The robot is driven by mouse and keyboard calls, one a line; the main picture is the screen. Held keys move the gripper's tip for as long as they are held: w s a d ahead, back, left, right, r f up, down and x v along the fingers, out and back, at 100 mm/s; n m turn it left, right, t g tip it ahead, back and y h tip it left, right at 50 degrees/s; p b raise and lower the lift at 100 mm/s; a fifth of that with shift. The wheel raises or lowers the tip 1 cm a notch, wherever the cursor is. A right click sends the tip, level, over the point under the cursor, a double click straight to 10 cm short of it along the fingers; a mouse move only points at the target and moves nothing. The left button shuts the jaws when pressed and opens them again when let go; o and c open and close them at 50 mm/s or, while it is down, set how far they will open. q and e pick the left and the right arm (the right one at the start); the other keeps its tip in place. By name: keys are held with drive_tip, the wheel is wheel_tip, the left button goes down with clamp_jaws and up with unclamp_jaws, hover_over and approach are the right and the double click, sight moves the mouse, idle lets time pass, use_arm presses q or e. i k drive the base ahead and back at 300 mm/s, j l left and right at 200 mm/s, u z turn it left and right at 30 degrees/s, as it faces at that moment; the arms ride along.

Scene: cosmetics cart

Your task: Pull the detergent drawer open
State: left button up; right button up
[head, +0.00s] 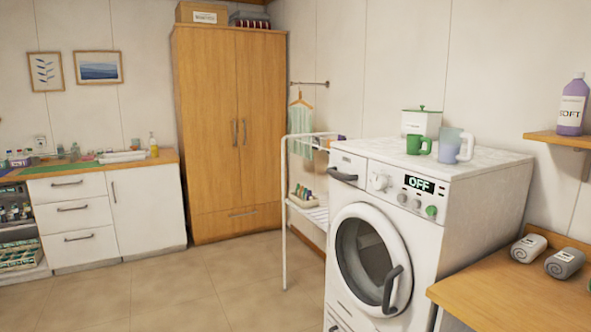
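The detergent drawer (346,167) is at the top left of the white washing machine's (471,209) front. It has a dark bar handle (342,175) and looks shut, flush with the panel. To its right are a round dial (379,182), a display reading OFF (419,185) and a green button (431,211). The round door (371,259) below, with a dark handle, appears closed. Neither of my grippers is in the head view.
On the machine stand a white canister (421,124), a green mug (418,145) and a bluish cup (454,146). A white rack (285,210) stands close at its left. A wooden table (515,292) with rolled towels is at right. The floor (190,290) at left is clear.

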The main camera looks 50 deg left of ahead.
sight(350, 168)
drive_tip(key=u, duration=1.25)
drive_tip(key=i, duration=0.35)
drive_tip(key=z, duration=0.05)
